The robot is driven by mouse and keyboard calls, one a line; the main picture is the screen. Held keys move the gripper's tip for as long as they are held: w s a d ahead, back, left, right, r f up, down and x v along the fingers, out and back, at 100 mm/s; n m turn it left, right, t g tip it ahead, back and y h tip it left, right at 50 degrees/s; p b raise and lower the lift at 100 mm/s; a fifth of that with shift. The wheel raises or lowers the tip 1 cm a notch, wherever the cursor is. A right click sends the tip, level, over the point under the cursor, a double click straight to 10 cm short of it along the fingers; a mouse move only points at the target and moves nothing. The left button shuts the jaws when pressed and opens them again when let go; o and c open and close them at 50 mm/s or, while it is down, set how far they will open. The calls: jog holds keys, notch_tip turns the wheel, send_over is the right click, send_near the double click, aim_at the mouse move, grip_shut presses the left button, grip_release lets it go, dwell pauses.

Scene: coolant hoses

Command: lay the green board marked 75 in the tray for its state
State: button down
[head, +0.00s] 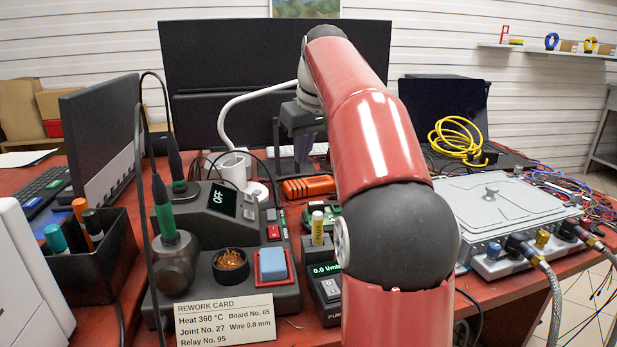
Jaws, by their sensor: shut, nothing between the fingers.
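My gripper (303,150) hangs at the far side of the desk, in front of the dark monitor and behind the rework station. It is shut and empty, small and dark in this view. A green piece (334,218) shows partly behind a small yellow-labelled bottle and beside my arm. I cannot tell whether it is a board, and no number 75 is readable. No tray for boards can be made out; my red arm hides much of the middle of the desk.
The rework station (213,262) reads OFF. A card (225,318) at its front says Board No. 65. An orange tool (308,187), white mug (233,170), meter (325,287), black pen box (92,262), yellow cable coil (457,138) and grey hose-fitted unit (500,208) crowd the red desk.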

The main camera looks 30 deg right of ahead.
aim_at(311, 204)
jog(key=b+x, duration=0.2)
jog(key=x, duration=0.8)
jog(key=shift+f, duration=0.15)
jog(key=s, duration=0.3)
jog(key=shift+d+r+b, duration=0.2)
jog(key=shift+r+b, duration=0.1)
jog(key=shift+r, duration=0.05)
jog(key=shift+s+d, duration=0.1)
jog(key=shift+s, duration=0.45)
jog(key=shift+s+d, duration=0.15)
jog(key=shift+s, duration=0.85)
